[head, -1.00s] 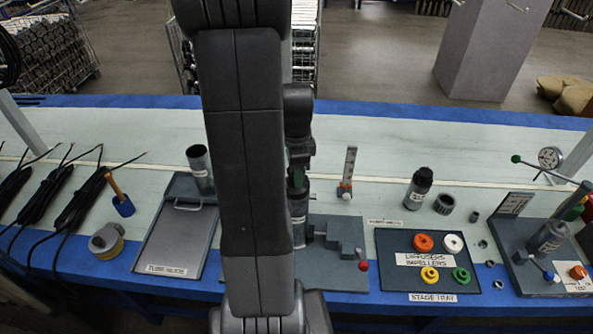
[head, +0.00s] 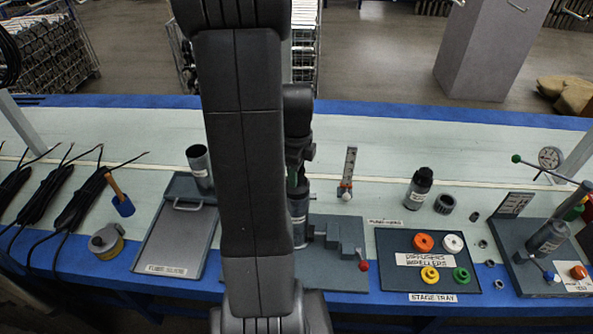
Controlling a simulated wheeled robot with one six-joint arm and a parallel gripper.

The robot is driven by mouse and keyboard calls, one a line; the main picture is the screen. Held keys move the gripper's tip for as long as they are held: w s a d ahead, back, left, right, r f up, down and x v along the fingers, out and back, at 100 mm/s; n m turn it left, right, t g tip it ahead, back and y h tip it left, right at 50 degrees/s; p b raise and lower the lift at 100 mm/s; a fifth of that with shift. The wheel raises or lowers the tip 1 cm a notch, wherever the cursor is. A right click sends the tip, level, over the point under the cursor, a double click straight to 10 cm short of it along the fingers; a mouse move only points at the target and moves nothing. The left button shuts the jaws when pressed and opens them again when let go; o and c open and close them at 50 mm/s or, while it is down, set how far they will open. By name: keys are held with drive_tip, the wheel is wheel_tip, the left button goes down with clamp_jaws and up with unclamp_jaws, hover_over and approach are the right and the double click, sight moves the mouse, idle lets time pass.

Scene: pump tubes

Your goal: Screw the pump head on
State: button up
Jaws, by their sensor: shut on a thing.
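A dark grey pump tube (head: 299,222) with a white label stands upright in the grey fixture, partly hidden behind my arm. My gripper (head: 297,186) points down right above the tube's top end. It is shut on the pump head, which is mostly hidden by the jaws and my arm. Only a little green shows there. I cannot tell how far the head sits on the tube. The fixture (head: 345,262) has a stepped grey block and a red-knobbed lever (head: 363,265).
To the right are a stage tray (head: 390,283) with coloured rings, a dark labelled cylinder (head: 419,188), a black ring (head: 444,204) and a gauge stand (head: 525,270). To the left is a tube tray (head: 165,250).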

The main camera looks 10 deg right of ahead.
idle(0.3)
drive_tip(key=m, duration=0.3)
drive_tip(key=o, duration=0.9)
drive_tip(key=shift+c, duration=0.2)
